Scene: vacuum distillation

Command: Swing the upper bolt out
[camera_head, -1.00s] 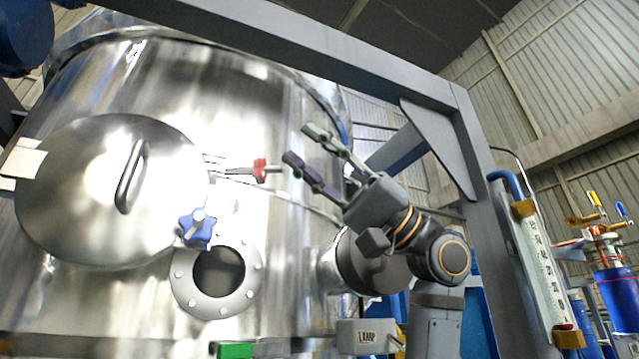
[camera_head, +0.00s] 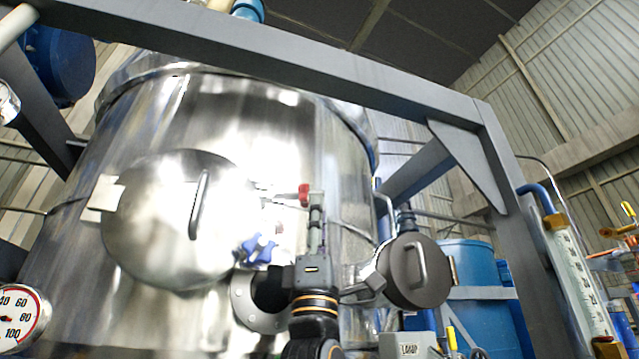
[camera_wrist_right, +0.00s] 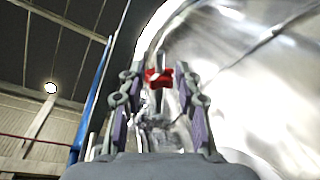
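The upper bolt has a red knob (camera_head: 304,194) and a thin rod pointing right from the edge of the round steel hatch (camera_head: 160,230). In the right wrist view the red knob (camera_wrist_right: 158,78) shows between the fingertips. My right gripper (camera_head: 316,205) reaches up beside the knob, its fingers seen nearly edge-on in the head view. In the wrist view the fingers of this gripper (camera_wrist_right: 156,90) are apart, with a gap on both sides of the knob. A lower bolt with a blue knob (camera_head: 258,248) is at the hatch's lower right. My left gripper is not in view.
A flanged round port (camera_head: 250,307) is partly hidden behind my right arm. A dark round cover with a handle (camera_head: 417,270) stands right of the arm. A grey frame beam (camera_head: 300,78) crosses above. A pressure gauge (camera_head: 18,315) is at lower left.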

